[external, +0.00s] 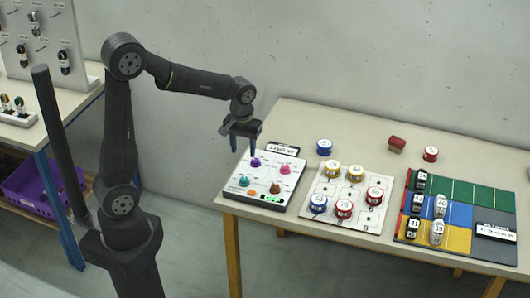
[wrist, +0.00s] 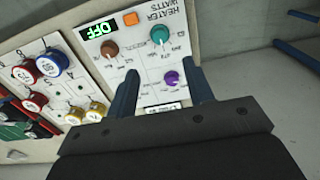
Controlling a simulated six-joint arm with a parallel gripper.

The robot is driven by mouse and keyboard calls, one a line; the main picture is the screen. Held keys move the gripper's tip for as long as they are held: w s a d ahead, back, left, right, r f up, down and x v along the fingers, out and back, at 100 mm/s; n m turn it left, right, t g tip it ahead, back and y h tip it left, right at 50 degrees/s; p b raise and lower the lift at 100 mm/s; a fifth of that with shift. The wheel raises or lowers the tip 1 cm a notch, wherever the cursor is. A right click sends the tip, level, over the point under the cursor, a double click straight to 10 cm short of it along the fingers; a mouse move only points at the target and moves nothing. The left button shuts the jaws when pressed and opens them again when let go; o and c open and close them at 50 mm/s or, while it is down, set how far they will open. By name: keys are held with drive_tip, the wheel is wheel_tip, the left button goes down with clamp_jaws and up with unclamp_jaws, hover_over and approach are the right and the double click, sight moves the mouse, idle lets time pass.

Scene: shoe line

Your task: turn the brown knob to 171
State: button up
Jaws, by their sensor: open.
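The brown knob (external: 275,188) sits on the white control panel (external: 263,181), at its front right in the external view. In the wrist view the brown knob (wrist: 109,48) is at the panel's upper left, near a green display (wrist: 97,30) that appears to read OFF, upside down. My gripper (external: 243,151) is open and empty above the panel's back edge. In the wrist view its two blue fingers (wrist: 165,72) stand apart, with the purple knob (wrist: 171,79) showing between them. The brown knob is outside the fingers. The pink knob (external: 285,169) is not visible in the wrist view.
The panel also bears a teal knob (external: 243,181) and an orange button (wrist: 130,18). To its right are a white board (external: 333,215) with several numbered discs and a coloured board (external: 470,190) with shoes. Red and blue discs lie behind on the table.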

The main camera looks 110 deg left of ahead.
wheel_tip(320, 180, up, 12)
drive_tip(key=m, duration=1.6)
hover_over(275, 186)
wheel_tip(275, 186, down, 6)
wheel_tip(275, 186, down, 17)
drive_tip(key=shift+f, duration=0.2)
drive_tip(key=c, duration=1)
